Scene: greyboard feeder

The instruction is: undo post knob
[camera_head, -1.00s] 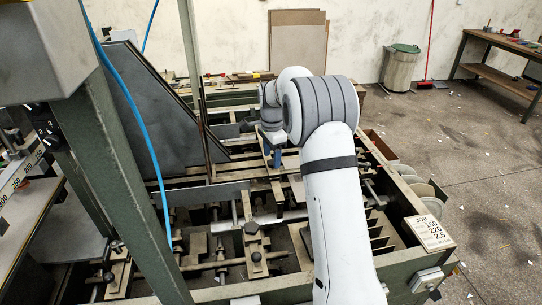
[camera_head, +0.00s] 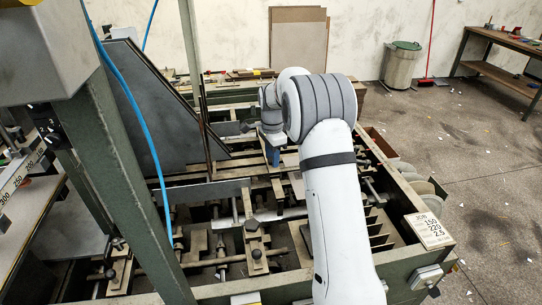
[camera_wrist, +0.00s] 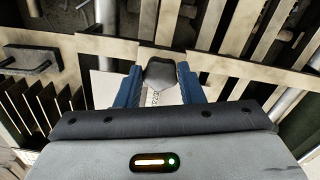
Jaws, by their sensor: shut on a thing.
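The dark, faceted post knob (camera_wrist: 160,72) sits between the two blue fingers of my gripper (camera_wrist: 160,82) in the wrist view. The fingers are on its left and right sides, and my gripper is shut on it. A pale scale plate with dark figures (camera_wrist: 155,98) lies below the knob. In the head view my gripper (camera_head: 273,155) points down over the middle of the feeder frame, and the knob it holds cannot be made out there. My arm hides part of the frame.
Wooden slats (camera_wrist: 250,68) and metal rods surround the knob closely. Another dark knob (camera_head: 252,225) stands on a nearer post block. A tall dark side plate (camera_head: 150,110) rises left of my gripper. A green upright and a blue hose (camera_head: 147,140) cross the left side.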

